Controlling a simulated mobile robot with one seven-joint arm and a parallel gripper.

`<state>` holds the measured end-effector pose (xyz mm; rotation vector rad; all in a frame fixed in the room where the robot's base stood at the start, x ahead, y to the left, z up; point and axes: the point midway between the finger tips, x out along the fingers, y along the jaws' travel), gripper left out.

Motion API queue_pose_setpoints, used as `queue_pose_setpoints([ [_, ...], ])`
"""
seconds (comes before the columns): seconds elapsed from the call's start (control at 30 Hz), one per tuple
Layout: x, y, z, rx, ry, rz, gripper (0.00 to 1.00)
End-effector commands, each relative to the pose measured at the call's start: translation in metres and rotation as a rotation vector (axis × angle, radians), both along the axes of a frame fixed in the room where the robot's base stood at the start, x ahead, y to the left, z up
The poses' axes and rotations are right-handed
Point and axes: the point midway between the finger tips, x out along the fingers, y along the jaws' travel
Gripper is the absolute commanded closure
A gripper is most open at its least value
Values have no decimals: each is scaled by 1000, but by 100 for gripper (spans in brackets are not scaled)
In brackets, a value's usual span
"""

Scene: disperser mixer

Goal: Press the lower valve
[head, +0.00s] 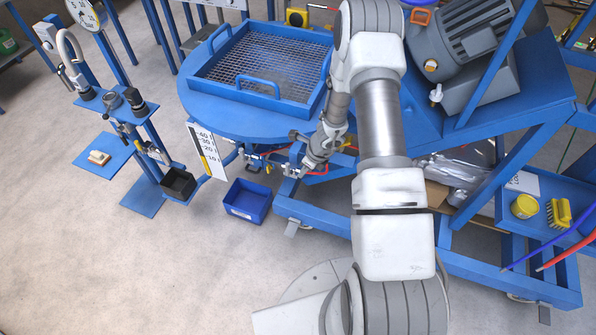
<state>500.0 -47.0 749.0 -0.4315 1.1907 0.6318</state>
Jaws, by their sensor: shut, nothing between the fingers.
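My arm reaches over the blue machine frame, and my gripper (291,171) is at its end, small and partly blended with the metal fittings behind it. Its fingers look shut and empty. It is beside a group of small metal valve fittings (252,160) under the front edge of the round blue table. A red handle or hose piece (318,172) shows just right of the gripper. I cannot tell which fitting is the lower valve, or whether the gripper touches any of them.
The round blue table (215,122) carries a blue mesh tray (205,70). A blue bin (247,201) stands on the floor below. A blue stand (142,196) with a black box (178,184) is at left. A blue shelf at right holds a yellow tub (524,206) and brush (558,213).

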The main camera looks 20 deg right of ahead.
Motion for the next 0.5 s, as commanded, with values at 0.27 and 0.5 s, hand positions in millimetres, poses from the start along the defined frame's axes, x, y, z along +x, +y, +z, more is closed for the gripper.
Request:
queue_pose_setpoints([
  [0.27,-10,-11,54,-2,-2,2,100],
  [0.5,-17,-17,88,-1,-1,1,100],
])
